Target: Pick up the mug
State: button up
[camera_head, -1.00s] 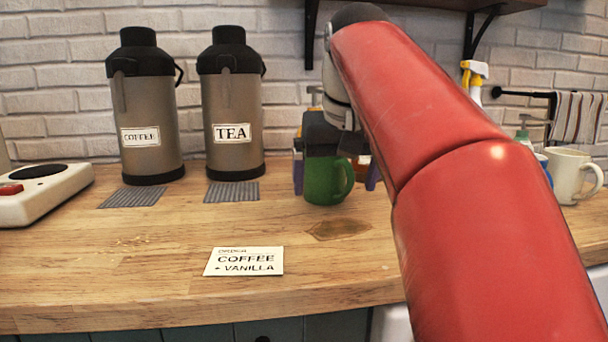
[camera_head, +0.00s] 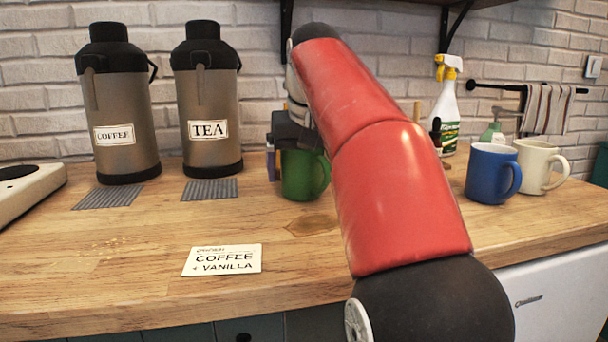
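A green mug (camera_head: 304,178) stands upright on the wooden counter, right of the tea dispenser, with its handle to the right. My gripper (camera_head: 292,138) is at the top of the green mug, coming down from my red arm. Its fingers are largely hidden, so I cannot tell whether they are closed on the mug. A blue mug (camera_head: 487,176) and a cream mug (camera_head: 533,163) stand side by side at the right, clear of my gripper.
Coffee (camera_head: 116,105) and tea (camera_head: 208,98) dispensers stand at the back left, with grey mats (camera_head: 209,190) before them. An order card (camera_head: 222,260) reads coffee and vanilla. A spray bottle (camera_head: 446,110) stands behind my arm. The front left counter is mostly clear.

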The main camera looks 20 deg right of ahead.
jog(key=c, duration=1.3)
jog(key=shift+o, duration=0.2)
jog(key=shift+r+p, duration=0.25)
jog(key=shift+p, duration=0.15)
